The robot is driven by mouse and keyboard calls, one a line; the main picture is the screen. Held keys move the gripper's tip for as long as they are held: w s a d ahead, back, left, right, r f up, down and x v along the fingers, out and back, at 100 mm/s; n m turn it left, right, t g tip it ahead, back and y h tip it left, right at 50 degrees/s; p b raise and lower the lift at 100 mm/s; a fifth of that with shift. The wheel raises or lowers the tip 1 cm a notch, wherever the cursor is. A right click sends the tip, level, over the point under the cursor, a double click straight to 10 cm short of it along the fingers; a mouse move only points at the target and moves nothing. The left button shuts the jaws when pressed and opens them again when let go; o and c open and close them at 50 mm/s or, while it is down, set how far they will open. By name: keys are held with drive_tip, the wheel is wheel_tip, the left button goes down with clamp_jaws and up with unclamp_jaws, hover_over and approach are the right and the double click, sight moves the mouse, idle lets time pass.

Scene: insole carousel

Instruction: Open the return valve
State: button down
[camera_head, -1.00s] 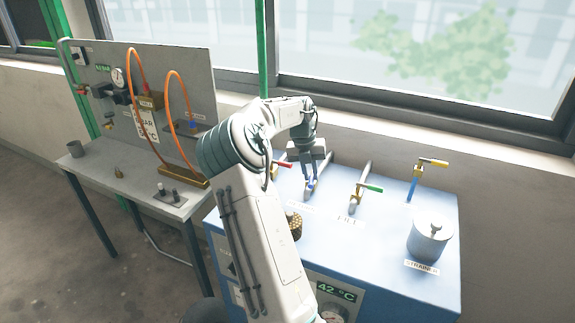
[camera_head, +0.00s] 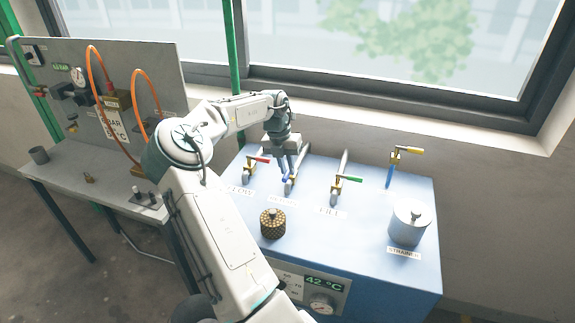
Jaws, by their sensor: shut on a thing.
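The blue-handled valve (camera_head: 285,178) stands on the blue cabinet top, between the red-handled and green-handled valves. The label in front of it is too blurred to read surely. My gripper (camera_head: 286,172) points down from above and is shut on the blue handle. The fingers and wrist hide part of the handle and valve body, so its exact angle is hard to tell.
The red-handled valve (camera_head: 258,160) stands close on the left, by the FLOW label. The green-handled valve (camera_head: 345,179) is at right, by FILL.

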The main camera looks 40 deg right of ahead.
drive_tip(key=c, duration=1.4)
unclamp_jaws()
drive_tip(key=shift+w, duration=0.1)
drive_tip(key=shift+o, duration=0.2)
wheel_tip(320, 180, up, 14)
drive_tip(key=w+a+b, duration=0.1)
drive_tip(key=w, duration=0.1)
drive_tip(key=shift+w+a+f, duration=0.2)
drive_tip(key=shift+w, duration=0.05)
drive_tip(key=shift+s, duration=0.1)
